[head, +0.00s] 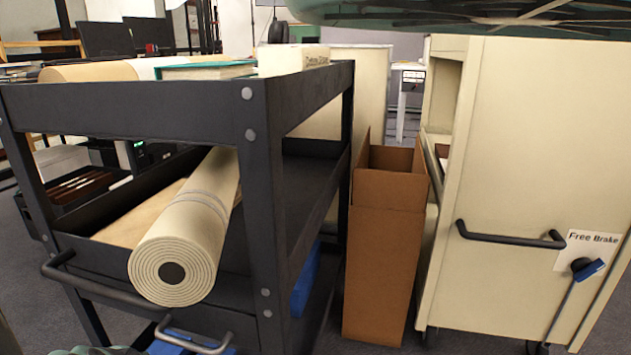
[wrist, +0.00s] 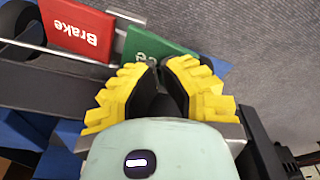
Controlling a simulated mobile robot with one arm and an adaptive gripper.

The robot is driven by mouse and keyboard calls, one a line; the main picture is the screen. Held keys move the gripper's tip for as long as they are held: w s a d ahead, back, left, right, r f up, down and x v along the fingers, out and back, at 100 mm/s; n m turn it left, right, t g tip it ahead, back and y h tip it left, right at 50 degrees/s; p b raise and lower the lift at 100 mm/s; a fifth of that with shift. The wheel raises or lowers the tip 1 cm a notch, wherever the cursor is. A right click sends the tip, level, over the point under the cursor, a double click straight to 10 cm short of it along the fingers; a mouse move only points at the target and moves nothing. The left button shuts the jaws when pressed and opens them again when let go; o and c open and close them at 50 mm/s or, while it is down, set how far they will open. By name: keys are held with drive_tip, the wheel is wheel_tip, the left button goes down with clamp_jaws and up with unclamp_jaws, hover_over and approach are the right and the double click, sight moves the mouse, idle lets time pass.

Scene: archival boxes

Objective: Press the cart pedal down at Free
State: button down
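In the wrist view a red pedal (wrist: 77,27) marked "Brake" lies at the upper left, its lettering upside down. A green pedal (wrist: 155,42) lies beside it to the right. Its label is partly hidden and I cannot read it in full. My gripper (wrist: 160,68) has yellow ridged fingers with their tips together, just at the near edge of the green pedal. Nothing shows held between them, and I cannot tell whether they touch the pedal. In the head view a dark cart (head: 258,190) stands at the left; the red and green pedals do not show there.
In the head view, a rolled sheet (head: 190,232) sticks out of the dark cart. A tall cardboard box (head: 383,262) stands beside it. At right, a cream cart (head: 535,140) has a "Free Brake" label (head: 590,248) and a blue-ended lever (head: 586,269).

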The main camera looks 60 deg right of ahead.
drive_tip(key=shift+f+b, duration=0.75)
drive_tip(key=shift+f, duration=0.1)
idle(0.3)
drive_tip(key=shift+r, duration=0.1)
drive_tip(key=shift+s+r+p, duration=0.15)
drive_tip(key=shift+r+p, duration=0.25)
drive_tip(key=shift+p, duration=0.15)
wheel_tip(320, 180, up, 6)
drive_tip(key=p, duration=0.6)
drive_tip(key=shift+r, duration=0.15)
